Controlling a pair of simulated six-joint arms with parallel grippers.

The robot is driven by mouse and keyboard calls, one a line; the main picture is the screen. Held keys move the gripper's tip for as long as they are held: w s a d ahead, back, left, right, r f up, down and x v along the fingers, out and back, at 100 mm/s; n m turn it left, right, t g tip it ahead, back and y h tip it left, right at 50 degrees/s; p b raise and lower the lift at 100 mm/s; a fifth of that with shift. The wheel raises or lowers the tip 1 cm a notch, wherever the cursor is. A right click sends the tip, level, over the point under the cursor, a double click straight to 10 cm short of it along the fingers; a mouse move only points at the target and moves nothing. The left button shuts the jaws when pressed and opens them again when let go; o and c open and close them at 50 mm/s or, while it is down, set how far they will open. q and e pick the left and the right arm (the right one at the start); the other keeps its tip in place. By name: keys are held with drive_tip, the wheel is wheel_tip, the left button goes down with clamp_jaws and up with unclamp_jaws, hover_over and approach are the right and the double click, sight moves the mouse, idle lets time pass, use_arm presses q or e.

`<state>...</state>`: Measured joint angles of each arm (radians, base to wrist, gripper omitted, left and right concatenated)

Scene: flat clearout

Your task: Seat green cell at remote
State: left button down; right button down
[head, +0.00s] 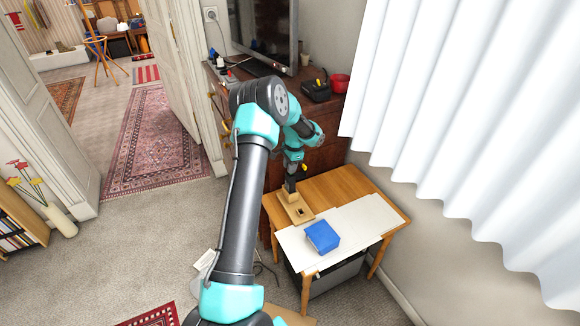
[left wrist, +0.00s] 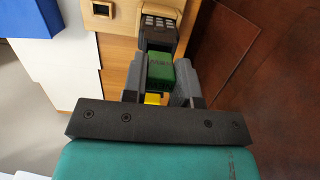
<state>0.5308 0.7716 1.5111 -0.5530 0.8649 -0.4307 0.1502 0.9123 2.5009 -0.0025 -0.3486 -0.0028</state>
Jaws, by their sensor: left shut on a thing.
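My left gripper (left wrist: 161,84) is shut on the green cell (left wrist: 160,68), which has a yellow part at its near end in the left wrist view. The dark grey remote (left wrist: 160,32), with light keys, lies just beyond the cell and in line with it, at the wooden stand. The cell's far end is close to the remote; I cannot tell whether they touch. In the head view, my left gripper (head: 291,186) points down at the wooden stand (head: 301,214) on the small table, and the cell cannot be made out. My right gripper is not in view.
A blue box (head: 322,237) sits on white sheets (head: 365,220) on the wooden table (head: 340,184). The stand has a square opening on its bare side. A dark red-brown dresser (head: 325,155) stands behind the table, and white curtains hang at the right.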

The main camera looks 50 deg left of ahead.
use_arm(q)
drive_tip(key=shift+f, duration=1.3)
drive_tip(key=c, duration=0.8)
unclamp_jaws()
drive_tip(key=shift+r, duration=0.1)
wheel_tip(320, 180, up, 17)
drive_tip(key=w, duration=0.2)
drive_tip(key=shift+w+d, duration=0.25)
drive_tip(key=shift+d, duration=0.15)
